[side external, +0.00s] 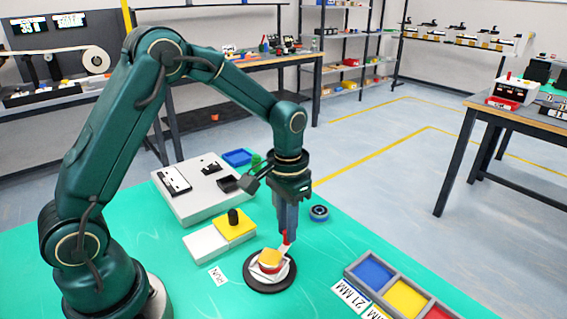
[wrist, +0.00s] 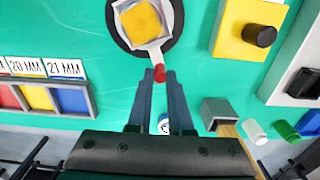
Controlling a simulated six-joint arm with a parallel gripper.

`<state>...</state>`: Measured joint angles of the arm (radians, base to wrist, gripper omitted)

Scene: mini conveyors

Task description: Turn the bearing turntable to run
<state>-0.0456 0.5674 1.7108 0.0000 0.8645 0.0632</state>
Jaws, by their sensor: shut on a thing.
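The bearing turntable (side external: 249,283) is a round dark base with a white tilted-looking tray on top, which carries a yellow block (side external: 270,257). In the wrist view the turntable (wrist: 119,38) is at the top, with the yellow block (wrist: 141,20) on its white tray. A red handle tip (wrist: 159,74) sticks out from the tray toward me. My gripper (side external: 288,237) points down at the turntable's edge. In the wrist view its two fingers (wrist: 160,78) are shut on the red handle. A "RUN" label (side external: 217,275) lies left of the turntable.
A yellow-and-white block with a black knob (side external: 233,216) stands behind left. A white device box (side external: 180,200) is farther back. A blue-and-black ring (side external: 319,212) lies to the right. A divided bin (side external: 352,268) with coloured compartments and millimetre labels is at front right.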

